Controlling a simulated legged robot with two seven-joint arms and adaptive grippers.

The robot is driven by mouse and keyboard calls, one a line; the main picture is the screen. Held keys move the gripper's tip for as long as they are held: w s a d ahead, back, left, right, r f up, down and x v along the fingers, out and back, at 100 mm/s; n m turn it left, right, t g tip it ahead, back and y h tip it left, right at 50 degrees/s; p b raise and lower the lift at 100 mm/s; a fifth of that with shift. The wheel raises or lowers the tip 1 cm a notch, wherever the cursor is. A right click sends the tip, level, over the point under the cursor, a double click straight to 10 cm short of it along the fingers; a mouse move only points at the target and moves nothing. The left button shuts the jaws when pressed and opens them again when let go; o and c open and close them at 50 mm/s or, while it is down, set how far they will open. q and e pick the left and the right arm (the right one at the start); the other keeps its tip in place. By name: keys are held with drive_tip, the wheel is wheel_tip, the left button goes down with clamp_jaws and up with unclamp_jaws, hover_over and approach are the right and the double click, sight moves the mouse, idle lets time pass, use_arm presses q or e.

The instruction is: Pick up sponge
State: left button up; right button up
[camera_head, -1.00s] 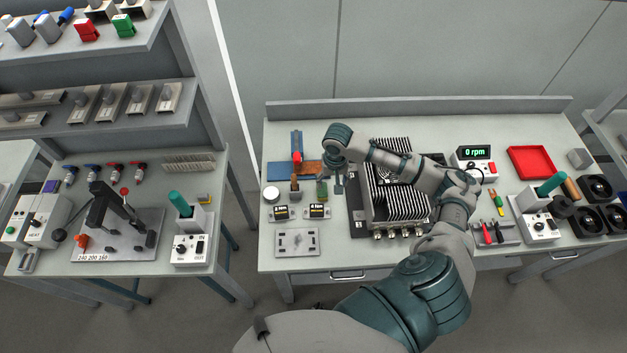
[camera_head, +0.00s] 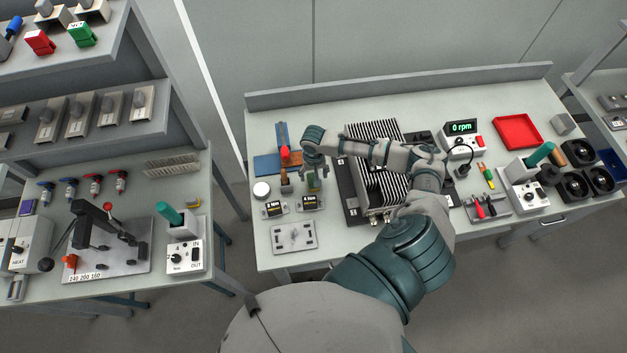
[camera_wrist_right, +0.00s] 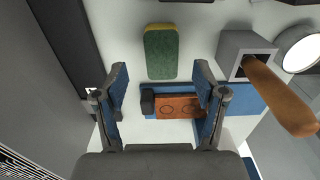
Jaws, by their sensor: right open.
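The sponge (camera_wrist_right: 161,53) is a green block with a yellow edge, lying on the pale bench top just beyond my fingertips in the right wrist view. In the head view it is a small green patch (camera_head: 312,184) below my right wrist, partly hidden. My right gripper (camera_wrist_right: 160,82) is open and empty, its two blue-padded fingers standing wider apart than the sponge. The sponge lies roughly centred on the gap between them. In the head view the right gripper (camera_head: 318,168) points down near the sponge. My left gripper is not in view.
A grey holder (camera_wrist_right: 240,52) with a wooden handle (camera_wrist_right: 280,95) stands close right of the sponge. A finned heat sink (camera_head: 372,132) stands right of the gripper in the head view.

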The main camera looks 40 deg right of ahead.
sight(312, 181)
drive_tip(key=f, duration=0.3)
drive_tip(key=shift+w+d+p, duration=0.15)
drive_tip(key=shift+d+p, duration=0.2)
drive_tip(key=shift+d, duration=0.05)
drive_tip(key=shift+a+f, duration=0.65)
drive_tip(key=shift+f, duration=0.15)
drive_tip(key=shift+a+f, duration=0.1)
drive_tip(key=shift+a, duration=0.1)
drive_tip(key=shift+c, duration=0.3)
drive_tip(key=shift+d, duration=0.1)
drive_tip(key=c, duration=0.3)
drive_tip(key=shift+d, duration=0.25)
drive_tip(key=shift+c, duration=1.4)
drive_tip(key=shift+d+f, duration=0.1)
drive_tip(key=shift+d, duration=0.15)
drive_tip(key=shift+c, duration=0.6)
drive_tip(key=shift+d+f, duration=0.1)
drive_tip(key=shift+d, duration=0.15)
drive_tip(key=shift+c, duration=0.2)
drive_tip(key=shift+a, duration=0.1)
drive_tip(key=shift+a+r, duration=0.15)
drive_tip(key=shift+r, duration=0.05)
drive_tip(key=r, duration=0.9)
drive_tip(key=shift+a+b, duration=0.25)
drive_tip(key=shift+b, duration=0.1)
drive_tip(key=shift+d+r, duration=0.2)
drive_tip(key=shift+r, duration=0.2)
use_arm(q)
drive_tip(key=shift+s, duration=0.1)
